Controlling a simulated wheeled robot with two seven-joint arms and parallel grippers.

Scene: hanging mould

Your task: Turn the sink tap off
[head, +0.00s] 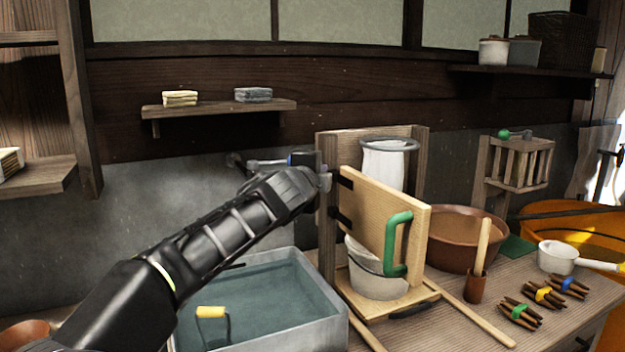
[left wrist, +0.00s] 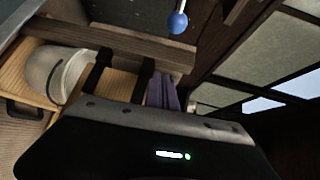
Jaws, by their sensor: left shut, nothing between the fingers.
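The metal tap (head: 262,162) comes out of the back wall above the grey sink (head: 335,320), partly hidden behind my left arm. A blue spot shows at its right end in the head view, and a blue ball (left wrist: 177,22) on a short stem shows in the left wrist view, likely the tap's lever knob. My left gripper (head: 324,181) is shut and empty, to the right of the tap and close to the wooden stand's left post. Whether it touches either is hidden. The sink holds water. My right gripper is not in view.
The wooden stand (head: 419,150) has a hinged board (head: 375,210) with a green handle (head: 397,243), close on the right. A brown tub (head: 455,235) stands further right. A yellow-handled item (head: 211,312) is in the sink.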

